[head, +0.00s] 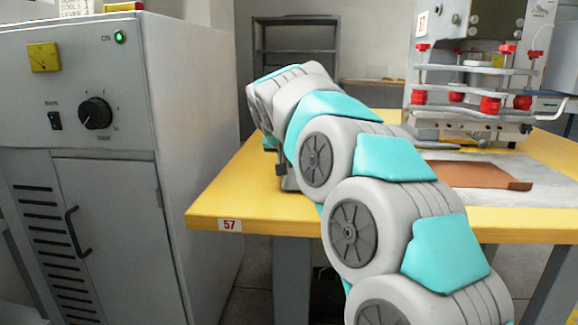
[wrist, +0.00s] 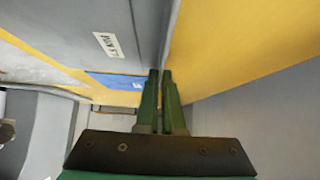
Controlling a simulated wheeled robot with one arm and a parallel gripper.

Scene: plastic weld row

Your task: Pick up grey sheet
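In the head view a pale grey sheet-like surface (head: 548,168) lies flat on the yellow table at the right, partly under a brown sheet (head: 480,175). I cannot tell whether it is a loose sheet or a mat. In the wrist view a large grey panel (wrist: 60,28) with a white label fills the upper left, and I cannot tell what it belongs to. My gripper (wrist: 160,72) shows two green fingers very close together, their tips at the lower end of that panel's right edge. Whether anything thin is between them is unclear. In the head view my arm hides the gripper.
The yellow table (head: 225,205) carries a number 57 label. A press (head: 470,75) with red knobs stands at its back right. A grey cabinet (head: 110,190) stands at the left. A dark shelf rack (head: 295,45) is behind. A blue item (wrist: 115,80) shows in the wrist view.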

